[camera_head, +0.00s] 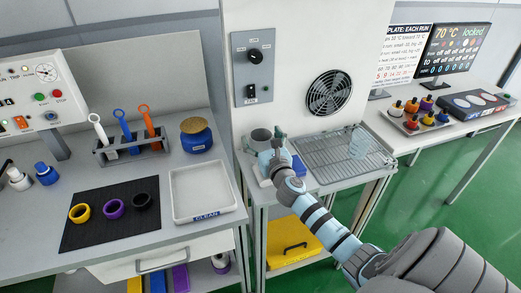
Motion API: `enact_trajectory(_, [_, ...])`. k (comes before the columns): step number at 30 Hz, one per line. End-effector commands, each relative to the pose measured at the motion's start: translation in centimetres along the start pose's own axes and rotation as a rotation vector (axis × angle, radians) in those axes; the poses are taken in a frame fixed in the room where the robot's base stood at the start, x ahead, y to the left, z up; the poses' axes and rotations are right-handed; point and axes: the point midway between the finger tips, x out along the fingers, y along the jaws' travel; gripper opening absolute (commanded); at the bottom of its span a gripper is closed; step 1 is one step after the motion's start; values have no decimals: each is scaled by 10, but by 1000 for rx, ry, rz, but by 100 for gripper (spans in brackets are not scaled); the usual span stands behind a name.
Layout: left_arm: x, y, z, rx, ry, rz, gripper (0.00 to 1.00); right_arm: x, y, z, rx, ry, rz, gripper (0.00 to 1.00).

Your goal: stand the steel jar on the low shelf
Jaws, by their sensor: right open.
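A grey, steel-looking jar (258,139) stands upright at the left of the middle bench, below the fan panel. My right gripper (275,143) is beside its right side and partly covers it. The gripper is open; I cannot tell whether a finger touches the jar. A low shelf (280,264) under the middle bench bears a yellow case (293,239). My left gripper is not in view.
A wire rack (318,157) with a pale blue, see-through form (358,144) lies right of the gripper. A white tray (203,192) and a blue jar (196,136) stand on the left bench. My right arm crosses the front of the middle bench.

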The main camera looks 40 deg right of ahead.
Motion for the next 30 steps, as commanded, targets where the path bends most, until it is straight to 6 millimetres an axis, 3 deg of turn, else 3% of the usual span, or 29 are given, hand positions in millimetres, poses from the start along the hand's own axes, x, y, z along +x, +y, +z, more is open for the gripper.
enact_trajectory(3, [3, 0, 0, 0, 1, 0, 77, 11, 0, -1, 1, 0, 0, 80])
enact_trajectory(8, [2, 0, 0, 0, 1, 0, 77, 12, 0, 0, 1, 0, 1, 80])
enact_trajectory(23, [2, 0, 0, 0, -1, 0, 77, 11, 0, 0, 0, 1, 1, 3])
enact_trajectory(30, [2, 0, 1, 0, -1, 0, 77, 11, 0, 0, 0, 0, 1, 3])
